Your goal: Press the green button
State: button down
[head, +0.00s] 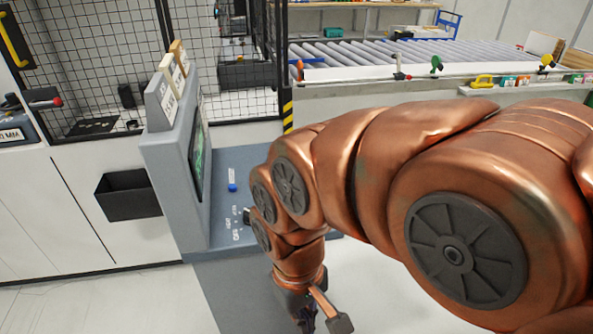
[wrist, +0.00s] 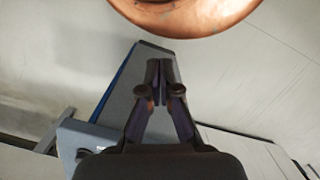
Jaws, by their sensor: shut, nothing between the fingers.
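The grey control console (head: 168,165) stands left of centre in the head view, with a tilted screen and a sloped panel. A blue button (head: 232,187) shows on the panel, with small white labels nearby. I see no green button on the panel; my copper arm covers its right part. My gripper (head: 305,318) hangs low, in front of the console, partly cut off by the bottom edge. In the wrist view my gripper (wrist: 159,66) is shut and empty, its fingers together. A grey surface with a blue edge (wrist: 122,88) lies behind the fingers.
A black bin (head: 128,195) hangs on the white cabinet left of the console. A wire mesh fence (head: 110,60) rises behind. A roller conveyor (head: 360,55) runs along the back, with a green knob (head: 436,63) on its edge. Pale floor (head: 100,300) is open at the lower left.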

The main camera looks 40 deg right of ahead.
jog(key=w+d+r+m+t+y, duration=0.15)
jog(key=w+m, duration=0.35)
jog(key=w, duration=0.6)
jog(key=w+d+r+m+t+y, duration=0.1)
jog(key=w+d+r+m+y, duration=0.2)
jog(key=w, duration=0.7)
jog(key=w+d+r+m+t+y, duration=0.1)
jog(key=w+d+m+t+y, duration=0.1)
jog(key=w+d+m+t, duration=0.3)
jog(key=w+d+m, duration=0.4)
jog(key=w+d, duration=0.7)
jog(key=d, duration=0.4)
jog(key=shift+w+r+p, duration=0.2)
jog(key=shift+r+p, duration=0.05)
jog(key=shift+p, duration=0.1)
jog(key=shift+y, duration=0.25)
jog(key=shift+f, duration=0.1)
notch_tip(320, 180, down, 6)
jog(key=b, duration=0.4)
jog(key=shift+f+b, duration=0.25)
jog(key=shift+b, duration=0.15)
jog(key=shift+a+f+b, duration=0.1)
jog(key=shift+f+b, duration=0.3)
jog(key=shift+f, duration=0.65)
